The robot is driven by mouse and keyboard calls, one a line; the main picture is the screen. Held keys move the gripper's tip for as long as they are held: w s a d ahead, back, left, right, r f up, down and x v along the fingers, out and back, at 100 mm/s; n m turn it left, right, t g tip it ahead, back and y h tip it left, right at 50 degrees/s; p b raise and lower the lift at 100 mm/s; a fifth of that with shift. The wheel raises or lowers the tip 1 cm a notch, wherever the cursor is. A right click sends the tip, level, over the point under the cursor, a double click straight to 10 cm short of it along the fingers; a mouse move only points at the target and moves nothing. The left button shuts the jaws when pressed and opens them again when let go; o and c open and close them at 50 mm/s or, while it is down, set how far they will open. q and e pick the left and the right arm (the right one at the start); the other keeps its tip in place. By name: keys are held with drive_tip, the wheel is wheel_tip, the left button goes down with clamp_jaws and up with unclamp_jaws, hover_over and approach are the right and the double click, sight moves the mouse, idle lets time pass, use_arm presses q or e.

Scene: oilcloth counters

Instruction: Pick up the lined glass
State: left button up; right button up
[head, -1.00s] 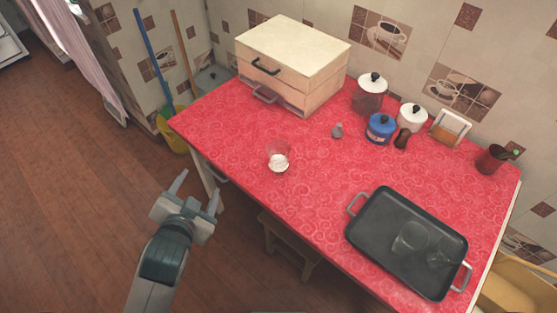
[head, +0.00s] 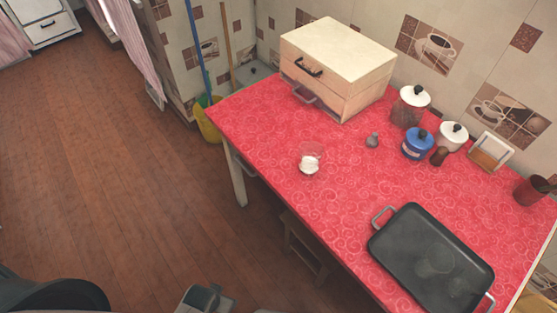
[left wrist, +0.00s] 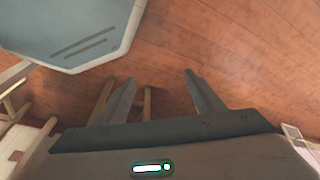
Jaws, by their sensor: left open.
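A clear glass with white contents (head: 309,160) stands upright on the red counter (head: 290,190), near its left front edge. In the head view, only grey parts of my arm show at the bottom edge, well away from the glasses. My right gripper is not in view.
A cream drawer box (head: 338,65) stands at the back left. Several items stand along the wall, including a blue pot (head: 417,145), a white pot (head: 452,137) and a glass jar (head: 410,107). A wooden stool (head: 305,250) is under the counter. The floor at left is clear.

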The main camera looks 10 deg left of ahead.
use_arm(q)
drive_tip(key=s+a+f+g, duration=0.1)
drive_tip(key=s+a+f, duration=0.2)
drive_tip(key=s+f, duration=1.5)
drive_tip(key=shift+s+a+f, duration=0.15)
drive_tip(key=shift+s+f, duration=0.05)
drive_tip(key=shift+f, duration=0.2)
